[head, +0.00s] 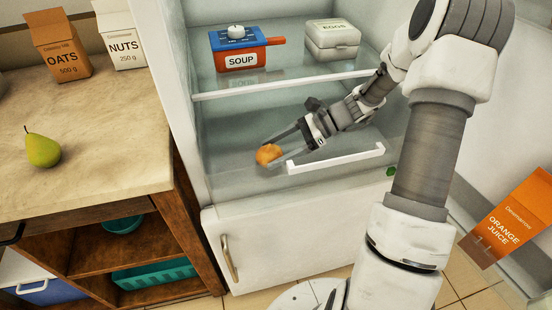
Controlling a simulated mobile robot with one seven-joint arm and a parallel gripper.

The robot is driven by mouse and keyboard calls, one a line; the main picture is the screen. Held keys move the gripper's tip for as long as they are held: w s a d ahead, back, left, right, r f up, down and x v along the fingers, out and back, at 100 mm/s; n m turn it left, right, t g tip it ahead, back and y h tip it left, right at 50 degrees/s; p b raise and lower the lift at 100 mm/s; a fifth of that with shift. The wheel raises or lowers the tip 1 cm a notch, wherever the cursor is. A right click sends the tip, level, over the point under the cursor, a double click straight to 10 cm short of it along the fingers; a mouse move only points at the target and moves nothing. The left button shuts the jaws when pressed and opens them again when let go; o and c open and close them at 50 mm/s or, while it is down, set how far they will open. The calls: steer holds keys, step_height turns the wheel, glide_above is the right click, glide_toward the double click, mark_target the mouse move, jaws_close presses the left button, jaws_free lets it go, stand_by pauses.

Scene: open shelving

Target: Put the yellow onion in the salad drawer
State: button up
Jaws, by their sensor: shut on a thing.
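The yellow onion (267,155) is at the tips of my gripper (275,152), which is shut on it. My gripper reaches in from the right, low in the open fridge, under the glass shelf. The salad drawer has a white front bar (335,158) and clear walls, at the bottom of the fridge. The onion is left of the bar's left end. I cannot tell whether the onion is above the drawer's opening or how far out the drawer is.
A small green thing (391,171) shows by the drawer's right end. A pear (42,148), oats (58,45) and nuts (120,35) stand on the left counter. Orange juice (508,222) is at right.

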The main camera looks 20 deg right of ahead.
step_height(320, 180, down, 2)
steer(key=shift+f+b, duration=0.2)
steer(key=shift+b, duration=0.1)
steer(key=shift+r, duration=0.1)
steer(key=o, duration=1.3)
steer(key=shift+c, duration=0.2)
steer(key=shift+d+r, duration=0.1)
steer(key=p+v, duration=0.4)
steer(key=v, duration=0.7)
steer(key=shift+d+r, duration=0.1)
steer(key=shift+d, duration=0.3)
